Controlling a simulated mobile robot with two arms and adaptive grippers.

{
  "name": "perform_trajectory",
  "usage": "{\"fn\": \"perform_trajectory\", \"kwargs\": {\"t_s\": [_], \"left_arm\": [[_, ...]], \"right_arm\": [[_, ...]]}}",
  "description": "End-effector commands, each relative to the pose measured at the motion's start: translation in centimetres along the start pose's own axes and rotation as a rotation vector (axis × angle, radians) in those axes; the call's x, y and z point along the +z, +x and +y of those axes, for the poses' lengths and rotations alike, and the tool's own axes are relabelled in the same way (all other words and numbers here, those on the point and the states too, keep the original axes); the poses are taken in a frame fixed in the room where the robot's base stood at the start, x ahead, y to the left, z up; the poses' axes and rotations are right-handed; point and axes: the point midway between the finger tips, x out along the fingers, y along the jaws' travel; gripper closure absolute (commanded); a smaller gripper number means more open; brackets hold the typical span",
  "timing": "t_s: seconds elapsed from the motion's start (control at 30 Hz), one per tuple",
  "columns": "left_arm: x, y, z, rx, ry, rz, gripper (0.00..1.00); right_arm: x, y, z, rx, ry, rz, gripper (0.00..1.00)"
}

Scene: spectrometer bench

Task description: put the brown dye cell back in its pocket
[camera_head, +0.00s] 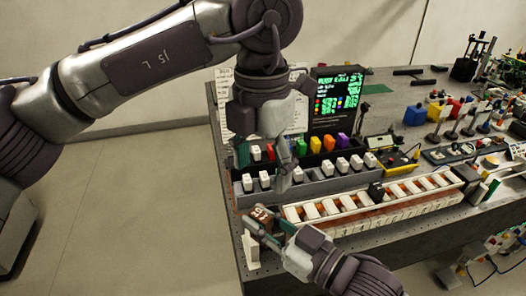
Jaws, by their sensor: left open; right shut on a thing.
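The brown dye cell (262,214) is at the bench's near left corner, with pale marks on its face. My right gripper (266,228), coming in from the lower right, is shut on it and partly covers it. My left gripper (285,170) is open and points down above the left part of the grey cell rack, apart from the brown cell. The rack (322,187) holds rows of white-topped cells and some coloured ones, including green, orange and purple. I cannot tell which pocket is the brown cell's; my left gripper hides part of the rack.
A long tray of white blocks (345,228) runs along the front of the bench. A small white stand (251,249) is at the near left corner. A lit screen (338,92) stands behind the rack. Coloured optics crowd the right side. Floor at left is clear.

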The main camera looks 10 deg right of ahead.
Motion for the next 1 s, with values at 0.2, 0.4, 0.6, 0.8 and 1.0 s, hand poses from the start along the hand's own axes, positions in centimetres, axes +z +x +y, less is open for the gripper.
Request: {"fn": "perform_trajectory", "kwargs": {"t_s": [0.2,0.4,0.6,0.8,1.0], "left_arm": [[-0.1,4.4,-0.1,-0.004,0.0,0.003,0.29],[0.0,7.6,-0.1,-0.005,-0.001,0.001,0.29],[0.0,9.1,-0.1,-0.005,-0.001,0.0,0.29],[0.0,9.4,-0.1,-0.004,-0.001,-0.002,0.29],[0.0,9.3,-0.1,-0.005,-0.001,-0.001,0.43]], "right_arm": [[0.0,0.0,0.0,0.0,0.0,0.0,1.0],[0.0,0.0,0.0,0.0,0.0,0.001,1.0],[0.0,0.0,0.0,0.0,0.0,0.0,1.0],[0.0,0.0,0.0,0.0,0.0,0.0,1.0],[0.0,0.0,0.0,0.0,0.0,0.0,1.0]]}}
